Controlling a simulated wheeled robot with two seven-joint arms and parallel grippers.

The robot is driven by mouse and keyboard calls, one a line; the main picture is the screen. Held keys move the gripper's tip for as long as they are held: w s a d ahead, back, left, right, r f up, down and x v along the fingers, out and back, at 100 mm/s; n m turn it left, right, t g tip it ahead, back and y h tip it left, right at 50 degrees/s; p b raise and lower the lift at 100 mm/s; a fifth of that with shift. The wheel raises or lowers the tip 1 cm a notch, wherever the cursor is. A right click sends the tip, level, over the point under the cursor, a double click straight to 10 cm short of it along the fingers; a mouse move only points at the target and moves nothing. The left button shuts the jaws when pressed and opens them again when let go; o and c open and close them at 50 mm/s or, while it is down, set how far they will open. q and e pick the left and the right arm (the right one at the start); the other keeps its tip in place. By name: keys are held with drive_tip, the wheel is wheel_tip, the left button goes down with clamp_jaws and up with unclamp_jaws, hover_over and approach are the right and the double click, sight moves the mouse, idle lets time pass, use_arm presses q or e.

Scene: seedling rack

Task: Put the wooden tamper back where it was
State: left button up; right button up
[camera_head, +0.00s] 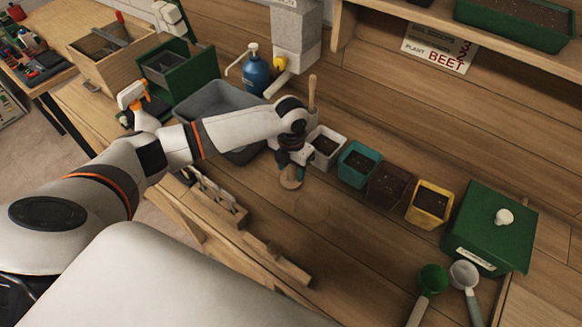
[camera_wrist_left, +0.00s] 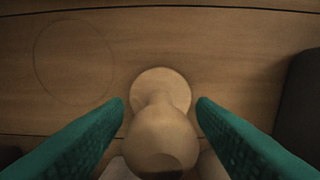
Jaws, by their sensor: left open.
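The wooden tamper (camera_head: 291,183) stands upright on the wooden bench, its round base showing below my left gripper (camera_head: 291,167) in the head view. In the left wrist view, the tamper (camera_wrist_left: 160,143) shows its rounded knob towards the camera and its disc base beyond. My left gripper (camera_wrist_left: 161,103) is open, with its teal fingers on either side of the tamper and gaps visible at both sides. A thin circle outline (camera_head: 314,207) is drawn on the bench just beside the tamper; this empty outline (camera_wrist_left: 73,63) also shows in the left wrist view. My right gripper is out of view.
A row of small pots with soil, including a teal pot (camera_head: 357,164) and a yellow pot (camera_head: 430,204), stands right of the gripper. A green lidded box (camera_head: 488,227) and scoops lie farther right. A wooden rail (camera_head: 276,258) is in front. A grey tub (camera_head: 217,102) stands behind.

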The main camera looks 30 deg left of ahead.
use_arm(q)
wheel_tip(320, 180, up, 12)
drive_tip(key=shift+f+b, duration=0.1)
drive_tip(key=shift+b, duration=0.75)
